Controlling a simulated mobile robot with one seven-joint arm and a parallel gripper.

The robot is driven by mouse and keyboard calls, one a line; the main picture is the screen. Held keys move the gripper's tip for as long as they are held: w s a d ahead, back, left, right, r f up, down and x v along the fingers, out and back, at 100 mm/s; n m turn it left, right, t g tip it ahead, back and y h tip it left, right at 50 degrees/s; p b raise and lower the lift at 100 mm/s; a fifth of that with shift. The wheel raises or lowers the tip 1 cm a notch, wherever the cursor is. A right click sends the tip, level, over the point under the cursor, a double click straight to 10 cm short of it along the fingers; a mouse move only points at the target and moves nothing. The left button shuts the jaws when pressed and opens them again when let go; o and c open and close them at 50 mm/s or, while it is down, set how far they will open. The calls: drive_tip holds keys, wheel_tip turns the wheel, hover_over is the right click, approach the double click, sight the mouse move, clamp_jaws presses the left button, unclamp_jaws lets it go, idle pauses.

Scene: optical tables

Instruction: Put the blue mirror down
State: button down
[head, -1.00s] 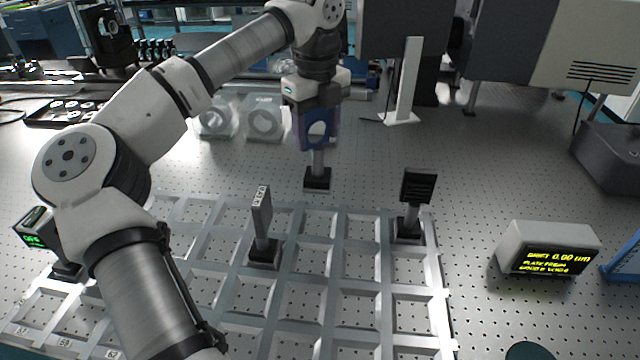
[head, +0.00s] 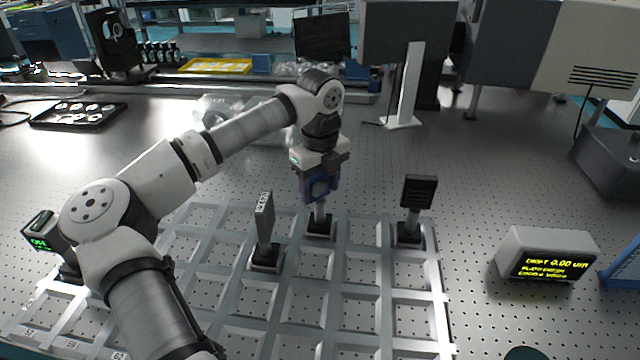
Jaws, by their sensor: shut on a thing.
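The blue mirror (head: 320,187) is a blue square mount with a round opening, on a post with a black base (head: 320,226). My gripper (head: 319,178) is shut on the blue mount from above, and its fingers partly cover it. The mirror is upright. Its base is at the back row of the silver grid frame (head: 341,288), between two other posts. I cannot tell whether the base touches the table or hangs just above it.
A grey plate on a post (head: 265,225) stands to the left in the grid, and a black block on a post (head: 416,200) to the right. A display box (head: 546,255) sits at right. Several front grid cells are empty.

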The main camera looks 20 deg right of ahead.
sight(320, 200)
drive_tip(key=shift+f, duration=0.15)
drive_tip(key=shift+c, duration=2.2)
unclamp_jaws()
wheel_tip(320, 200, up, 12)
drive_tip(key=shift+r+b, duration=0.2)
drive_tip(key=shift+b, duration=0.5)
drive_tip(key=shift+s+f, duration=0.1)
